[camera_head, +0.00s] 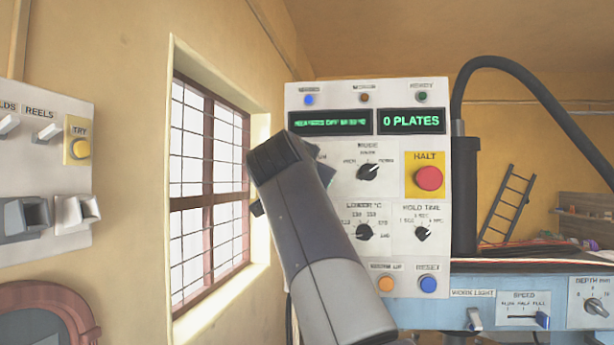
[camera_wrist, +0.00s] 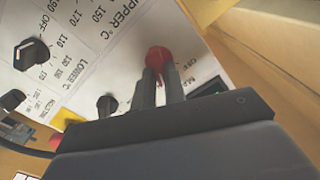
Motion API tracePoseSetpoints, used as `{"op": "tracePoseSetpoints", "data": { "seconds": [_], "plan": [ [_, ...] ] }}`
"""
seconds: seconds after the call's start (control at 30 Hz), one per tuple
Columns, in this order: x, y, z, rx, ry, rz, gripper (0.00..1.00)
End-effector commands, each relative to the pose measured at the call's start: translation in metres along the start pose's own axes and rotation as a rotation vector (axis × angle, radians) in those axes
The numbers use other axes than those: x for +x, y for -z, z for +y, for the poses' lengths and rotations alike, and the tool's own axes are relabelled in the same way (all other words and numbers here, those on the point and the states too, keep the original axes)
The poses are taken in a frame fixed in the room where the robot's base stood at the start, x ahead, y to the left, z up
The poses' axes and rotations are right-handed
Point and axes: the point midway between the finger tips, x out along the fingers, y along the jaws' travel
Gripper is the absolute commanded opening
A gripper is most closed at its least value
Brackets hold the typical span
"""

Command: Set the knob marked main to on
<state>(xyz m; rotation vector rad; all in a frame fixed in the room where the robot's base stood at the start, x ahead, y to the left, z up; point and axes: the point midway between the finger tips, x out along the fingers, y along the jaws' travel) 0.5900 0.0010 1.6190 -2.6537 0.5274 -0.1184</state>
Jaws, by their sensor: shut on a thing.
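The red knob (camera_wrist: 158,58) is on the white panel in the wrist view, beside the printed word OFF and a partly hidden label that starts like MAIN. My gripper (camera_wrist: 161,78) is shut on this red knob, one finger on each side. The fingers cover part of it, and I cannot tell exactly where its pointer stands. In the head view my arm covers the left side of the control panel (camera_head: 300,97), so the red knob and my fingertips are hidden there.
Black knobs (camera_wrist: 30,52) sit near the held knob. The panel also carries a red HALT button (camera_head: 429,178), a mode knob (camera_head: 368,172) and a display (camera_head: 411,121) reading 0 PLATES. A barred window (camera_head: 209,185) is left of my arm.

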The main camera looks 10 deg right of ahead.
Motion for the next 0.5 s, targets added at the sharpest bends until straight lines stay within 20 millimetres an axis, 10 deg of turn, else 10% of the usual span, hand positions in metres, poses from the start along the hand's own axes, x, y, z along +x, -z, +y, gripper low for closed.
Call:
{"op": "tracePoseSetpoints", "data": {
  "seconds": [0.5],
  "plan": [
    [-0.0001,0.0004,0.0009,0.180,0.000,0.001,0.00]
  ]
}}
